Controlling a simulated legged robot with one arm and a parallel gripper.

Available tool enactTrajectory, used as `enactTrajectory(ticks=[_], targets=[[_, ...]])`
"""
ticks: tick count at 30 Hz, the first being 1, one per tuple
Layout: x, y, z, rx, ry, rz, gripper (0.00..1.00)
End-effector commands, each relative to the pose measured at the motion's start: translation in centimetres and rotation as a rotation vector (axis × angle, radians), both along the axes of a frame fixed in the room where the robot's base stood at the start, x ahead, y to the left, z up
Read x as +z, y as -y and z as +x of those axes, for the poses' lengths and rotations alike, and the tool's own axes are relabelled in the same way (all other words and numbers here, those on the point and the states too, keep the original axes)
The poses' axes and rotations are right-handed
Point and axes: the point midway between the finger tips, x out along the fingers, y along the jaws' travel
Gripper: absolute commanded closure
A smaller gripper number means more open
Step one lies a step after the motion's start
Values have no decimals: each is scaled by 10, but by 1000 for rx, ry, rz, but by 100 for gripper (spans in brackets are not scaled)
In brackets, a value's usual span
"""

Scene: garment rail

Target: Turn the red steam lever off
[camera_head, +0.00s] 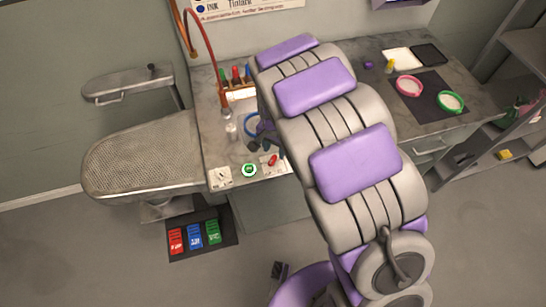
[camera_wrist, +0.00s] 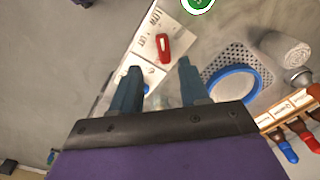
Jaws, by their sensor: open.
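The red steam lever (camera_head: 272,160) is on a small white panel at the front edge of the worktop, right of a green round button (camera_head: 249,170). In the wrist view the red lever (camera_wrist: 163,47) stands on its white plate (camera_wrist: 150,28), just beyond my fingertips. My gripper (camera_wrist: 160,82) is open and empty, its two dark blue fingers apart with the lever ahead of the gap. The fingers do not appear to touch the lever. In the head view my arm hides part of the worktop, and the gripper (camera_head: 268,145) is only partly visible beside the panel.
A blue ring (camera_wrist: 236,84) lies on a perforated tray, near a rack of coloured-handled items (camera_wrist: 290,125). A mesh ironing board (camera_head: 140,160) stands left of the worktop. Red, blue and green pedals (camera_head: 195,237) lie on the floor. Pink (camera_head: 409,86) and green rings (camera_head: 450,102) lie at right.

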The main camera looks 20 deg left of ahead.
Motion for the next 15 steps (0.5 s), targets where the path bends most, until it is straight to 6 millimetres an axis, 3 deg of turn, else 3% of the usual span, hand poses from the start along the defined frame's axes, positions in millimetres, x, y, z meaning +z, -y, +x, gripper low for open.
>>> enactTrajectory(ticks=[1, 6, 15], targets=[[-13, -1, 0, 0, -3, -2, 55], [-39, -7, -1, 0, -4, -9, 55], [-54, -6, 0, 0, 1, -6, 55]])
